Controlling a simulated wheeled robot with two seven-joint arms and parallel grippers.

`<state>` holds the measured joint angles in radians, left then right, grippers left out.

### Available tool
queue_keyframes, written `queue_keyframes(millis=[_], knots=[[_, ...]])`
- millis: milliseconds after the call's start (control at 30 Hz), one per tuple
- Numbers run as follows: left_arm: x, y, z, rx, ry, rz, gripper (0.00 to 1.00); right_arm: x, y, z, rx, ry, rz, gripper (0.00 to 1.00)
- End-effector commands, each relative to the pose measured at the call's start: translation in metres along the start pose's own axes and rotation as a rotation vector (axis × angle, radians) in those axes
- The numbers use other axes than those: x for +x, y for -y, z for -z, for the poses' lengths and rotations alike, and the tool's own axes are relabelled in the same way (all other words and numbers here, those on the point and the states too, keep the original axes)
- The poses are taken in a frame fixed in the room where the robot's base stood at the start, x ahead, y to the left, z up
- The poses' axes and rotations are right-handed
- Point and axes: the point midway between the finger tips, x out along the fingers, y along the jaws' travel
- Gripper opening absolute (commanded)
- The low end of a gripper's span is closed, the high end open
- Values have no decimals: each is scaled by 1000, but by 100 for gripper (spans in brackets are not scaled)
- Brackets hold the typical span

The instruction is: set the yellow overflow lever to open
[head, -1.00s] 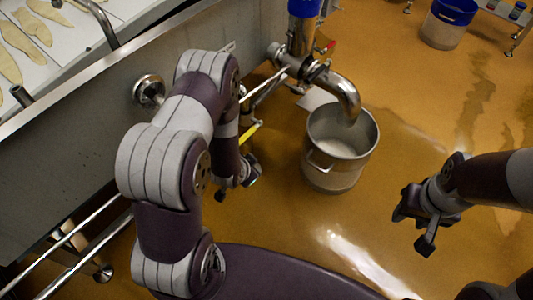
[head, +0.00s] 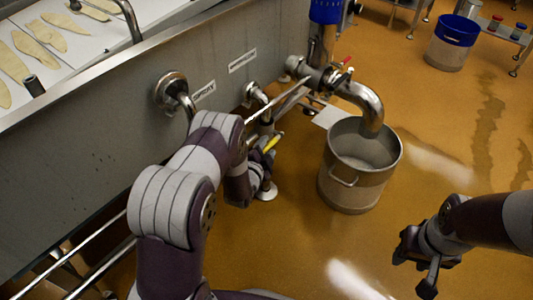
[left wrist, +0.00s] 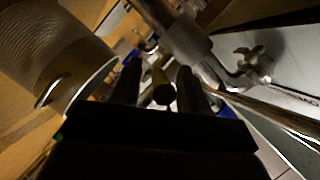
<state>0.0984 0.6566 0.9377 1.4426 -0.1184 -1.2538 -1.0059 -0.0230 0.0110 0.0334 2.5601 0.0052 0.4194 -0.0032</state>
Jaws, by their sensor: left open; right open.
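The yellow overflow lever (head: 272,142) sticks out low beside the tank wall, near a pipe elbow, partly hidden by my left gripper. My left gripper (head: 266,158) is at the lever, jaws open. In the left wrist view, a dull yellow-brown bar (left wrist: 162,86), which looks like the lever, lies between the two dark fingers of the left gripper (left wrist: 158,88), with gaps at its sides. My right gripper (head: 428,262) is open and empty over the floor at the right.
A steel pot (head: 352,190) stands right of the lever under a curved outlet pipe (head: 368,105) with a red handle (head: 346,61). The steel tank (head: 90,130) fills the left. A blue-rimmed bucket (head: 452,45) is far back.

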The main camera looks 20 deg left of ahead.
Motion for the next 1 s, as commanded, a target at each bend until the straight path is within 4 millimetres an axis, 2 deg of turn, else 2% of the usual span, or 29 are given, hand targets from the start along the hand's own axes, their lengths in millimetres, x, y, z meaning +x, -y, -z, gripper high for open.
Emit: queue_keyframes(millis=[100, 333, 467, 500, 767, 1000], knots=[[7, 0, 0, -1, 0, 0, 44, 4, 0, 0, 0, 0, 0, 43], [7, 1, 0, -1, 1, -1, 44, 3, 0, 0, 0, 0, 0, 43], [7, 1, 0, -1, 1, -1, 2, 3, 0, 0, 0, -1, 0, 43], [7, 1, 0, -1, 1, -1, 0, 3, 0, 0, 0, 0, 0, 43], [8, -2, -1, -6, -7, 10, 0, 8, 0, -1, 0, 0, 0, 43], [11, -13, -8, -40, -68, 94, 0, 32, 0, -4, 0, 0, 0, 43]])
